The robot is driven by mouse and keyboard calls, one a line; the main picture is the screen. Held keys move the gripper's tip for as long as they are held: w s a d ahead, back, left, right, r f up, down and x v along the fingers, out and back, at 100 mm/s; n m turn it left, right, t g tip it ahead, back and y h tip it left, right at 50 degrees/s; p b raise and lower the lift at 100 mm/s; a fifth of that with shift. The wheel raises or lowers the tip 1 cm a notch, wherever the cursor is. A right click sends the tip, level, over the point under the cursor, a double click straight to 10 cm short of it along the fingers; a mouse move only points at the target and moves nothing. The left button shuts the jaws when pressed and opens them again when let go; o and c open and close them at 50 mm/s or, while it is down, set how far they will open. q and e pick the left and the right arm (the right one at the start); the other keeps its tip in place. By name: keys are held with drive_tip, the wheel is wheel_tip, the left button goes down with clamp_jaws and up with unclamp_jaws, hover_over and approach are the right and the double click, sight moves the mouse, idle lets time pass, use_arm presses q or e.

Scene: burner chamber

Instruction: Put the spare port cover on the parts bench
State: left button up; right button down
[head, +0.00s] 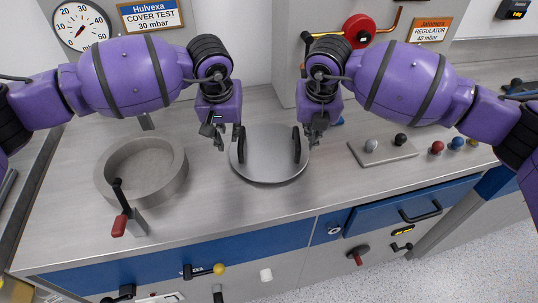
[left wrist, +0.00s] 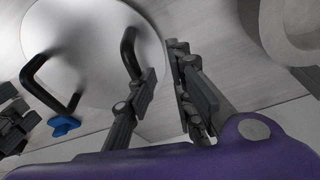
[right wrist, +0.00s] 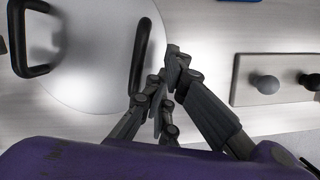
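The port cover (head: 270,170) is a round, flat grey disc with two upright black handles. It lies on the grey worktop (head: 215,215) between my two grippers. My left gripper (head: 217,137) is just left of the left handle (head: 241,145); its fingers (left wrist: 165,65) stand apart with nothing between them, and that handle shows beside them in the left wrist view (left wrist: 130,52). My right gripper (head: 315,133) is just right of the right handle (head: 296,145). Its fingers (right wrist: 166,68) look narrowly apart and empty, with that handle beside them in the right wrist view (right wrist: 140,55).
A round grey ring-walled port (head: 168,185) with a red-tipped clamp lever (head: 120,225) stands on the left. A plate with knobs (head: 384,150) and several coloured knobs (head: 437,147) are on the right. A blue part (left wrist: 63,126) lies behind the cover. Drawers with handles line the front.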

use_arm(q)
drive_tip(key=shift+a, duration=0.1)
use_arm(e)
drive_tip(key=c, duration=2)
unclamp_jaws()
drive_tip(key=shift+d, duration=0.1)
use_arm(q)
drive_tip(key=shift+f, duration=0.1)
use_arm(e)
drive_tip(key=shift+f, duration=0.1)
use_arm(q)
drive_tip(key=v, duration=0.8)
use_arm(e)
drive_tip(key=v, duration=1.2)
